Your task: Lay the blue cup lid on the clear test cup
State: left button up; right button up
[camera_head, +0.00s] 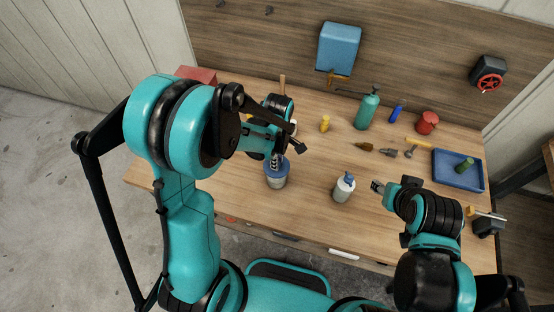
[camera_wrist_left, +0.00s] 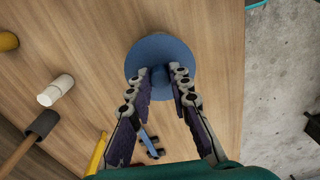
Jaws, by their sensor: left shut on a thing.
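The blue cup lid (camera_head: 285,172) is held by its knob in my left gripper (camera_head: 275,159), which points down. The clear test cup (camera_head: 277,183) stands upright on the bench directly under the lid. The lid appears at the cup's rim; I cannot tell whether it rests fully on it. In the left wrist view, the lid (camera_wrist_left: 148,52) lies at the tips of my left gripper (camera_wrist_left: 162,76) and hides the cup. My right gripper (camera_head: 377,187) is over the bench to the right, too small to tell open from shut.
A white bottle with a blue top (camera_head: 343,189) stands right of the cup. A green bottle (camera_head: 367,112), a yellow piece (camera_head: 325,124) and a red mug (camera_head: 426,123) stand further back. A blue tray (camera_head: 444,176) is at the right.

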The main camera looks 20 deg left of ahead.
pick_arm(q)
jog(key=shift+f+b, duration=0.35)
jog(key=shift+f, duration=0.1)
jog(key=o, duration=0.9)
jog(key=shift+r, duration=0.1)
